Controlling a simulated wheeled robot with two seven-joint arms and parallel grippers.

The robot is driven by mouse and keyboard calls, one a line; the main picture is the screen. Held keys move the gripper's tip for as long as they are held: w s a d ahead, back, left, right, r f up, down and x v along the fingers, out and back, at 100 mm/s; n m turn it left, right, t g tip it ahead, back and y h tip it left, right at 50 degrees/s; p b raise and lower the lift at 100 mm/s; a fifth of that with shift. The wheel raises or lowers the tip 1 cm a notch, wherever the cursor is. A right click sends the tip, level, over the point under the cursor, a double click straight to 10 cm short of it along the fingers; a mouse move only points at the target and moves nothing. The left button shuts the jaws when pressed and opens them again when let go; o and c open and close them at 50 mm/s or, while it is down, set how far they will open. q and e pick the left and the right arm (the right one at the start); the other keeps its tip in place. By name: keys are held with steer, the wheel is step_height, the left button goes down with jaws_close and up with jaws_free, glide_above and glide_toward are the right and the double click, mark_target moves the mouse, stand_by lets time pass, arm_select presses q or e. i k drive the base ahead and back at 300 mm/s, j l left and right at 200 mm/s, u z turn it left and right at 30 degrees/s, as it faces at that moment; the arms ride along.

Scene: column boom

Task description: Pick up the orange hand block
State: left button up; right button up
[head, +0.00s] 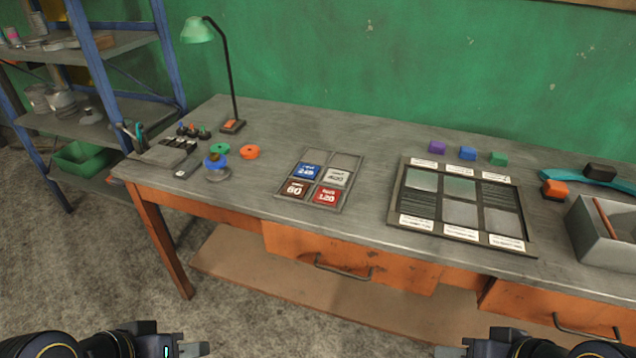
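My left gripper (194,349) shows at the bottom left edge, in front of and below the bench. My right gripper (450,351) shows at the bottom edge, right of centre, also short of the bench. Both are cut off by the frame, so their finger gaps are unclear. Both are far from the orange block.
A grey bin (597,243) and a blue curved strip (570,176) flank the orange block. A lamp (232,75) stands left.

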mark_target(551, 189)
steer(key=z, duration=1.45)
steer(key=i+l, duration=0.25)
steer(key=i+l+u, duration=0.1)
steer(key=l, duration=0.3)
steer(key=i+l, duration=0.3)
steer(key=i+l+u, duration=0.1)
steer(key=i+l, duration=0.35)
steer(key=l, duration=0.25)
steer(key=i+l+u, duration=0.1)
steer(key=l, duration=0.25)
steer(key=i+l, duration=0.3)
steer(key=i+l+u, duration=0.1)
steer(key=l, duration=0.3)
steer(key=i, duration=0.05)
